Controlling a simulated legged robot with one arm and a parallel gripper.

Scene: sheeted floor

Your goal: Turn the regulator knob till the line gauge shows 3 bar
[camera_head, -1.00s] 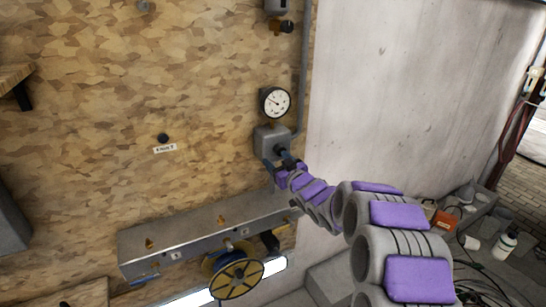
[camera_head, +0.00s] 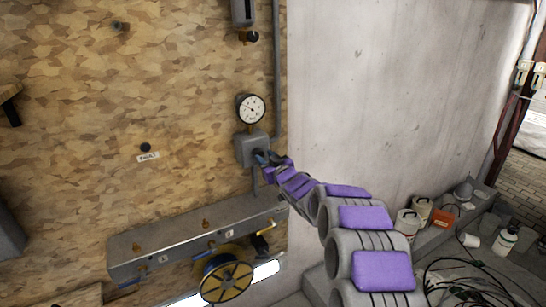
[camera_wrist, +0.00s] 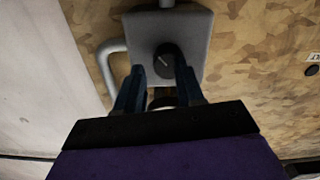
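The regulator is a grey box (camera_head: 247,149) on the wooden wall, with a round white line gauge (camera_head: 251,109) above it. The gauge needle shows as a dark line, but its reading is too small to tell. The dark regulator knob (camera_wrist: 166,61) is on the box front, with a pale pointer mark in the wrist view. My gripper (camera_wrist: 160,72) is open, its two blue fingers apart. The right finger overlaps the knob's lower right edge in the picture; a gap shows on the left. In the head view my gripper (camera_head: 263,158) is at the box and partly hides the knob.
A grey pipe (camera_head: 277,70) runs up beside the regulator. A metal manifold (camera_head: 190,237) with small brass valves and a yellow hose reel (camera_head: 227,281) are below. A dark button (camera_head: 145,147) with a label is to the left. Canisters (camera_head: 408,222) stand at the lower right.

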